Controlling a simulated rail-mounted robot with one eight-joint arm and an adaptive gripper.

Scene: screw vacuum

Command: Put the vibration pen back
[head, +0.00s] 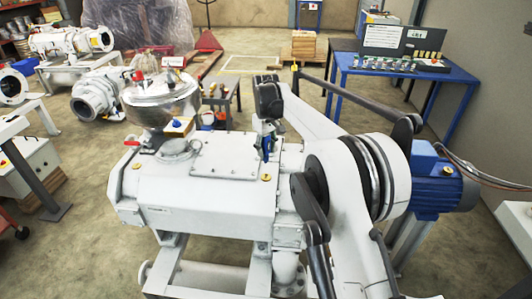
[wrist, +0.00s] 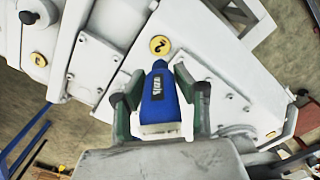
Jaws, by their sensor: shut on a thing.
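The vibration pen (wrist: 160,98) is blue with a pale label and sits upright in the middle of the wrist view. My gripper (wrist: 157,84) is shut on it, with one dark green finger on each side. In the head view my gripper (head: 264,135) is over the right part of the white vacuum pump (head: 165,205), and the blue pen (head: 267,147) shows small between the fingers. In the wrist view a round yellow marker (wrist: 160,45) with a number lies on the pump just beyond the pen's tip. I cannot tell the gap between pen and pump.
A blue table (head: 405,73) at the back right carries an open dark case (head: 395,41) and several small items. The blue motor (head: 437,185) is at the pump's right end. A silver domed vessel (head: 160,100) rises from the pump's left part.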

